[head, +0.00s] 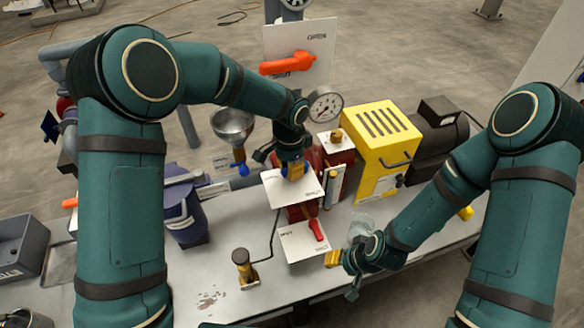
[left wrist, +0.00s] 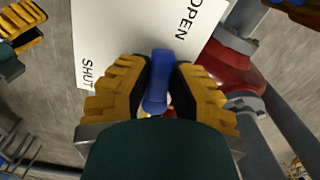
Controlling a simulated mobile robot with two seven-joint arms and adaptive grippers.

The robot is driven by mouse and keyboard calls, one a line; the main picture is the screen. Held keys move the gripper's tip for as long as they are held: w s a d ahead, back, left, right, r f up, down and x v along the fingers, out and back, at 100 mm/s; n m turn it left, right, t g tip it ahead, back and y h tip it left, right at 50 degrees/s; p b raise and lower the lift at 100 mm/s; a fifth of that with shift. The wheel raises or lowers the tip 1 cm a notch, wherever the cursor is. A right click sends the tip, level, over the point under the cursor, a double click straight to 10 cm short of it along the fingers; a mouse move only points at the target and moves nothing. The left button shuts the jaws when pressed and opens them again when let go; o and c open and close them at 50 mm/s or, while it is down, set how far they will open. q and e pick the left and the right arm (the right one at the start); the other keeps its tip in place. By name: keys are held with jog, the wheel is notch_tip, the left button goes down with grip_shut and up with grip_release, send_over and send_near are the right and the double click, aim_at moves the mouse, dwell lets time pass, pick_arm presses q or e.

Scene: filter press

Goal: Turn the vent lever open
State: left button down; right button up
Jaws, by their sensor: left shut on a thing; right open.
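A blue lever (left wrist: 160,82) stands in front of a white plate (left wrist: 125,35) marked SHUT at its left side and OPEN at its upper right in the left wrist view. My left gripper (left wrist: 157,92) is shut on this lever, its yellow ribbed fingers on both sides. In the head view, my left gripper (head: 291,166) is over the white plate (head: 300,192) and hides most of the lever. No label naming the vent is readable. My right gripper (head: 340,262) is open, lower right of the plates, with no thing visible in it.
A red lever (head: 316,229) is on a lower plate (head: 300,247) close by. An orange lever (head: 288,64) is on an upright plate behind. A gauge (head: 325,104), a funnel (head: 232,124) and a yellow housing (head: 378,165) surround the left gripper. The front bench (head: 205,275) is partly clear.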

pick_arm(q)
jog(key=shift+w+a+f+m, duration=0.1)
jog(key=shift+w+m, duration=0.05)
jog(key=shift+m, duration=0.35)
jog(key=shift+w+a+m, duration=0.1)
jog(key=shift+m, duration=0.4)
jog(key=c, duration=0.8)
grip_release()
jog(key=shift+w, duration=0.1)
notch_tip(320, 180, up, 12)
jog(key=shift+r, duration=0.1)
